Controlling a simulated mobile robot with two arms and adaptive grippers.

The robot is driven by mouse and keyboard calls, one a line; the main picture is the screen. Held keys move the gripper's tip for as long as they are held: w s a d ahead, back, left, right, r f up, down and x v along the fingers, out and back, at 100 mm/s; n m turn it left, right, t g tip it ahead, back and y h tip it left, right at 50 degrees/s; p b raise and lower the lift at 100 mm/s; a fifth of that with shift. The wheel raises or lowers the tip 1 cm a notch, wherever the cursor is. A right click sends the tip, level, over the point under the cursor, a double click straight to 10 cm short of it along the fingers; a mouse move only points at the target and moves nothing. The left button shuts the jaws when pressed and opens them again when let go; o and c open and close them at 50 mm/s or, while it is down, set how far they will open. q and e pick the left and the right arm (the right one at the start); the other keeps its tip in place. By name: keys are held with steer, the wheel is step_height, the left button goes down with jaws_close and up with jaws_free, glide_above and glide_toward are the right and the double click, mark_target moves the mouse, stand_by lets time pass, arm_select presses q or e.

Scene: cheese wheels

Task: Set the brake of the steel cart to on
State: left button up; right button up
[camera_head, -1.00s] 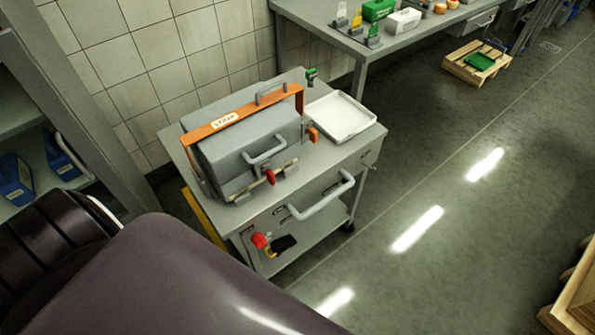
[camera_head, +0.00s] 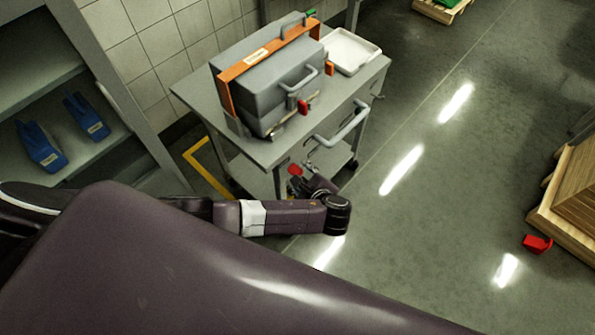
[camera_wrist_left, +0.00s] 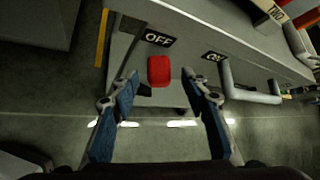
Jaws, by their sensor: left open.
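The steel cart (camera_head: 262,150) stands by the tiled wall in the head view. Its brake handle, a red knob (camera_head: 295,170), is at the front below the top, partly hidden by my left gripper (camera_head: 312,182). In the left wrist view the red knob (camera_wrist_left: 159,71) sits just below the OFF label (camera_wrist_left: 159,39), with the ON label (camera_wrist_left: 213,56) to its right. My left gripper (camera_wrist_left: 160,80) is open, its blue-padded fingers on either side of the knob with gaps visible. My right gripper is not in view.
A grey case with an orange strap (camera_head: 262,75) and a white tray (camera_head: 350,50) stand on the cart. A grey handle (camera_head: 343,125) juts from its front.

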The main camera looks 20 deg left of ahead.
mark_target(297, 172)
arm_select(q)
steer(key=shift+x, duration=1.55)
steer(key=shift+c, duration=0.3)
jaws_close()
